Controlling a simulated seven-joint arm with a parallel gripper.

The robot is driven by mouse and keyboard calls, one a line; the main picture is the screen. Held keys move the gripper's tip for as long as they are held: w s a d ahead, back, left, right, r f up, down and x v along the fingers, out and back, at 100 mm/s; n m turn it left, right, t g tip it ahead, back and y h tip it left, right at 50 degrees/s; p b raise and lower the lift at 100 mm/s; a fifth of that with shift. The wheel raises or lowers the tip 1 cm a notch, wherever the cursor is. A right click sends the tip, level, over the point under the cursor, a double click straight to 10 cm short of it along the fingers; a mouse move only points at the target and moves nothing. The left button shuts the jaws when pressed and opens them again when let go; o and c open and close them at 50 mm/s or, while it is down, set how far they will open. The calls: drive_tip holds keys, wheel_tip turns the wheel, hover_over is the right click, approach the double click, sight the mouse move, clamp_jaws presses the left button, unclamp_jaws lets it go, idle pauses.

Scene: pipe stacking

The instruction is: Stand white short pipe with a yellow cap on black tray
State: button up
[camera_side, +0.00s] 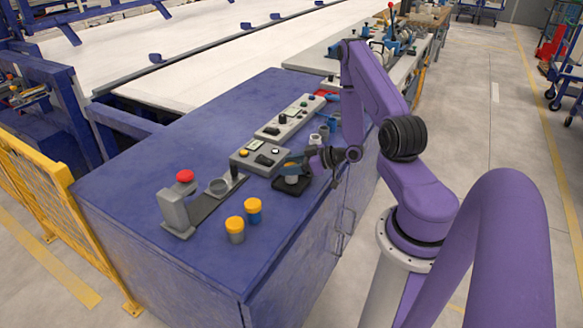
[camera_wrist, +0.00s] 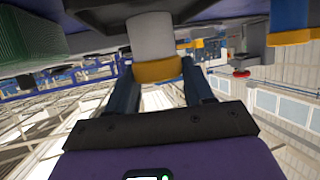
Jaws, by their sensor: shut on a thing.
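My gripper (camera_wrist: 160,88) is shut on a white short pipe (camera_wrist: 151,36) with a yellow cap (camera_wrist: 158,70). In the wrist view, its two blue fingers are on either side of the cap. In the side view, my gripper (camera_side: 292,165) is low over the black tray (camera_side: 284,187), on the right part of the blue bench. The held pipe (camera_side: 291,178) looks upright just over or on the tray, and my fingers partly hide it. I cannot tell whether its foot touches the tray.
A grey pipe with a yellow cap (camera_side: 236,234) and a blue pipe with a yellow cap (camera_side: 253,212) stand at the bench's front. A grey fixture with a red button (camera_side: 185,176) stands left. Control boxes (camera_side: 260,158) lie behind the tray. Uncapped pipes (camera_side: 315,140) stand close by.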

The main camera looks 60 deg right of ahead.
drive_tip(key=shift+f, duration=0.4)
drive_tip(key=shift+f, duration=0.15)
drive_tip(key=o, duration=1)
drive_tip(key=shift+s+d+r, duration=0.1)
drive_tip(key=shift+s+r, duration=0.05)
drive_tip(key=shift+r, duration=0.1)
drive_tip(key=v, duration=0.7)
drive_tip(key=shift+s, duration=0.1)
